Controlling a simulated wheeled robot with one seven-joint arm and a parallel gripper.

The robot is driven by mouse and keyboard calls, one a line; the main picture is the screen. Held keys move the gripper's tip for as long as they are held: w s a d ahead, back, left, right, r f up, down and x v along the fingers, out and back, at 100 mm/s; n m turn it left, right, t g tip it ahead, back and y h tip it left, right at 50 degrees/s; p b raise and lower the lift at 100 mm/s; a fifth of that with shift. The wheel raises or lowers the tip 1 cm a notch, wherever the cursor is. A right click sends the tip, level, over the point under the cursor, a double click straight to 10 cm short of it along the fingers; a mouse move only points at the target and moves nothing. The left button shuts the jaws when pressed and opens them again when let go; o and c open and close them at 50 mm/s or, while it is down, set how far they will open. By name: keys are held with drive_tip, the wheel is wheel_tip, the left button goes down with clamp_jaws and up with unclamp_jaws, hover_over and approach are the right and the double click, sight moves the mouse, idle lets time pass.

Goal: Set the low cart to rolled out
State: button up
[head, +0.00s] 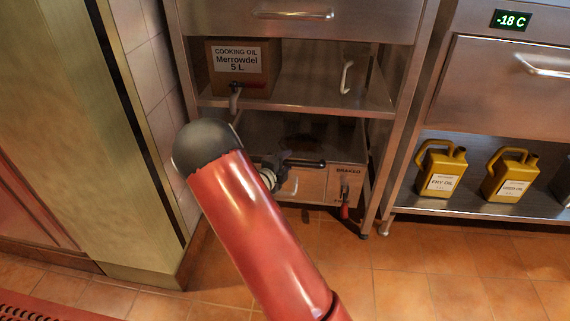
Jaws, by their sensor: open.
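My gripper (284,158) is small and dark in the head view, at the left part of this bar. It is open. My red arm hides the cart's lower left. I cannot tell whether the fingers are around the bar or only in front of it.
A cooking oil box (243,72) sits on the shelf (310,93) above. Yellow oil jugs (440,170) stand on a low shelf at right. A red-handled part (345,210) hangs at the cart's right front. The tiled floor (400,285) in front is clear.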

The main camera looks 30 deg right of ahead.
clamp_jaws()
drive_tip(key=shift+a, duration=0.1)
idle(0.3)
